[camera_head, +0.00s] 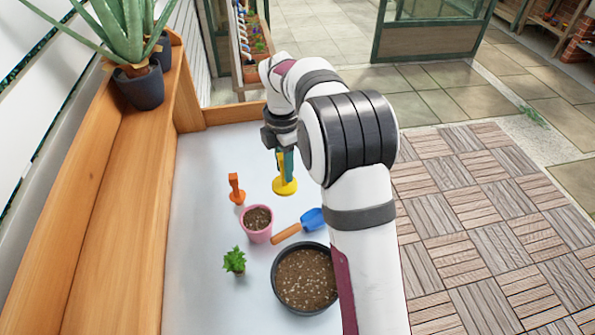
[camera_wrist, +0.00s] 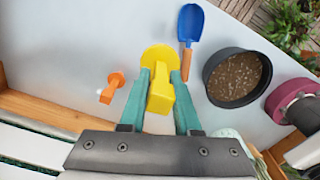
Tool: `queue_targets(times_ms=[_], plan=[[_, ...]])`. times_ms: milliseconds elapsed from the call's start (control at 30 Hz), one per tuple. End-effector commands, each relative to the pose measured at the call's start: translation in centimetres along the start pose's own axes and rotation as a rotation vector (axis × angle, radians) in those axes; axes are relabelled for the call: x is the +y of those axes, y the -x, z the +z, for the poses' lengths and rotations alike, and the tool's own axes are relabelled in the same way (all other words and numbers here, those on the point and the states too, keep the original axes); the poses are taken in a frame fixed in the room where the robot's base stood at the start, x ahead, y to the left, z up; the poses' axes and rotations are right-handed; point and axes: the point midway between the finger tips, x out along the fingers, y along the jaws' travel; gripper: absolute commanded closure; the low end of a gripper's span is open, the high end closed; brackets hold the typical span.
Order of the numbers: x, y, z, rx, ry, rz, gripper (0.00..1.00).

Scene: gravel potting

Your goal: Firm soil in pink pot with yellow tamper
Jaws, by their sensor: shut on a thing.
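My gripper (camera_wrist: 160,78) is shut on the yellow tamper (camera_wrist: 160,97), with a teal finger on each side of its handle. In the head view the tamper (camera_head: 285,187) hangs below my gripper (camera_head: 285,162), its round plate down. I cannot tell whether the plate touches the table. The pink pot (camera_head: 257,236), with brown soil (camera_head: 258,218) in it, stands upright in front of the tamper and a little left. The tamper is apart from it. I cannot see the pot in the wrist view.
A small orange tool (camera_head: 236,190) stands left of the tamper. A blue scoop (camera_head: 312,219) with an orange handle lies right of the pot. A black bowl of soil mix (camera_head: 276,282) and a small green plant (camera_head: 234,261) stand nearer the front. Wooden edging (camera_head: 110,190) bounds the left.

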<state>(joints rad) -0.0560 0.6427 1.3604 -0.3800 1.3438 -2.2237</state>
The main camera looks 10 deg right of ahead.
Motion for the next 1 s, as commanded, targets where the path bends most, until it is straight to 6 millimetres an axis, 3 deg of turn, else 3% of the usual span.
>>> queue_targets(times_ms=[100,267,1000], plan=[[-0.4,0.8,-4.8,0.000,0.006,0.000,1.00],[-1.0,1.2,-8.2,0.000,0.001,0.001,1.00],[-1.1,-5.0,-8.5,0.000,-0.002,0.000,1.00]])
